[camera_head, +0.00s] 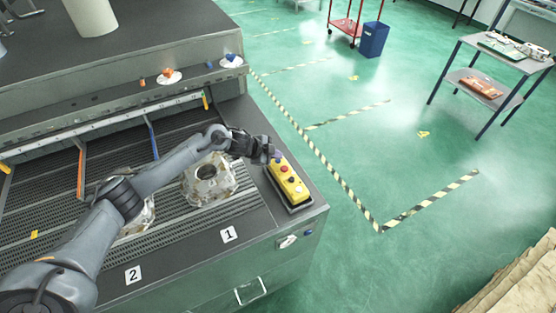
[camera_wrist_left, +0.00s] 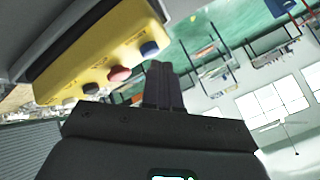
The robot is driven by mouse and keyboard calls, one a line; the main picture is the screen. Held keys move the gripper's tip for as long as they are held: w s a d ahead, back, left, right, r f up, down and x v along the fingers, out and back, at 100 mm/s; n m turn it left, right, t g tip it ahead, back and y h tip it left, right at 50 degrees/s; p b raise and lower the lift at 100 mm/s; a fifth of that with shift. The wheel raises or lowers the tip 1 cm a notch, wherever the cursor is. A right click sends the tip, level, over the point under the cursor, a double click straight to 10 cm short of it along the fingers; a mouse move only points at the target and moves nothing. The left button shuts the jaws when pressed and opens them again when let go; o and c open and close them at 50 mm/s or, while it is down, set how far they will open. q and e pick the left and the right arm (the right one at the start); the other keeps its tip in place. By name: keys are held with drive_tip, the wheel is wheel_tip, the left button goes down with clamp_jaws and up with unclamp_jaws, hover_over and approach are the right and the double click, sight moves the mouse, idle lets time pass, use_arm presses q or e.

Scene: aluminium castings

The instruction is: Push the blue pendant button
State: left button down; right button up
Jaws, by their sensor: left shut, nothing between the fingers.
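The yellow pendant (camera_head: 289,184) lies in a dark holder at the right end of the machine's ledge. In the left wrist view, the pendant (camera_wrist_left: 100,57) fills the upper left. In the head view the blue button (camera_head: 277,157) is small beside my fingertips. My left gripper (camera_head: 271,152) is shut and empty. In the left wrist view its fingertips (camera_wrist_left: 158,68) are close to the blue button; contact cannot be told. My right gripper is not in view.
A casting (camera_head: 210,180) sits on the grate beneath my left arm, left of the pendant. A second casting (camera_head: 138,217) is partly hidden by that arm. Green floor lies beyond the machine, with a blue bin (camera_head: 372,40) and a shelf cart (camera_head: 487,88) far off.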

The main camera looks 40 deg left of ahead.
sight(276, 163)
use_arm(q)
drive_tip(key=shift+f, duration=0.5)
idle(0.3)
drive_tip(key=shift+r, duration=0.1)
drive_tip(key=shift+r+p, duration=0.55)
drive_tip(key=shift+r, duration=0.3)
drive_tip(key=shift+r+p, duration=0.5)
drive_tip(key=shift+p, duration=0.05)
wheel_tip(276, 163, up, 4)
drive_tip(key=p, duration=0.3)
idle(0.7)
